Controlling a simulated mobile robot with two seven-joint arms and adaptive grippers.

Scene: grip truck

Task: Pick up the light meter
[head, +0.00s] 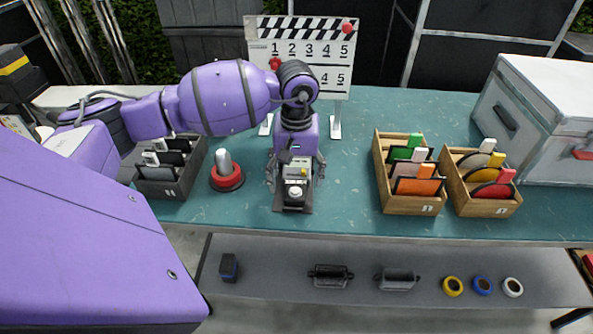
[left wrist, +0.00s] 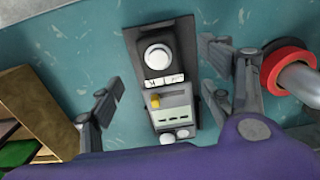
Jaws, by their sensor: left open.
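The light meter (head: 295,192), a small dark and grey device with a white dome and a yellow knob, lies on the teal table (head: 345,190) near its front edge. It also shows in the left wrist view (left wrist: 172,98), dome at the top. My left gripper (head: 295,174) points down over it and is open. In the left wrist view the fingers (left wrist: 160,82) stand apart on either side of the meter, with teal table visible between each finger and the meter. The rear of the meter is partly hidden under the gripper. My right gripper is not in view.
A red-based, silver-topped piece (head: 226,178) stands close left of the meter. A dark rack (head: 163,190) is farther left. Two wooden racks (head: 408,204) (head: 487,207) and a white case (head: 545,110) are right. A clapperboard (head: 325,50) stands behind. A lower shelf (head: 360,262) holds small items.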

